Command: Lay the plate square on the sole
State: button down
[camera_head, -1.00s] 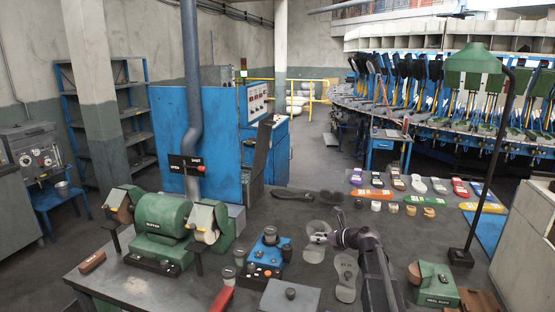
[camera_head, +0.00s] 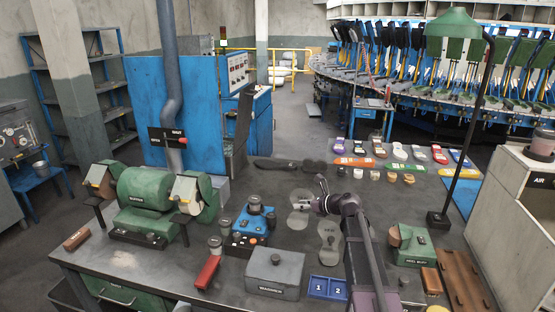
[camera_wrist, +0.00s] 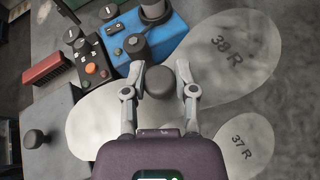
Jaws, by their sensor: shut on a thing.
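A grey sole-shaped plate marked 38 R (camera_wrist: 238,65) fills much of the wrist view. It also shows at the middle of the bench in the head view (camera_head: 298,197). My gripper (camera_wrist: 160,80) is shut on a dark round knob (camera_wrist: 158,84) that appears over the middle of this plate. In the head view my gripper (camera_head: 309,203) is over the plate and hides part of it. I cannot tell whether the plate is raised. A similar plate marked 37 R (camera_wrist: 246,147) lies beside it, nearer my arm in the head view (camera_head: 328,238). Dark soles (camera_head: 278,165) lie farther back.
A blue control box (camera_head: 250,229) with a dark knob is close to the plates. A grey lidded box (camera_head: 272,272) and a blue numbered tray (camera_head: 328,287) stand in front. A green grinder (camera_head: 152,197) is left; a green heel-buff unit (camera_head: 412,243) is right.

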aim_at(301, 212)
jog(key=shift+s+a+f+b, duration=0.1)
jog(key=shift+s+f+b, duration=0.1)
jog(key=shift+f+b, duration=0.65)
jog(key=shift+s+a+f+b, duration=0.1)
jog(key=shift+s+f+b, duration=0.05)
jog(key=shift+f+b, duration=0.7)
notch_tip(301, 212, down, 6)
jog(key=b, duration=0.6)
jog(key=shift+f, duration=0.15)
jog(key=shift+f+b, duration=1.9)
jog(key=shift+f, duration=0.1)
jog(key=shift+c, duration=2)
grip_release()
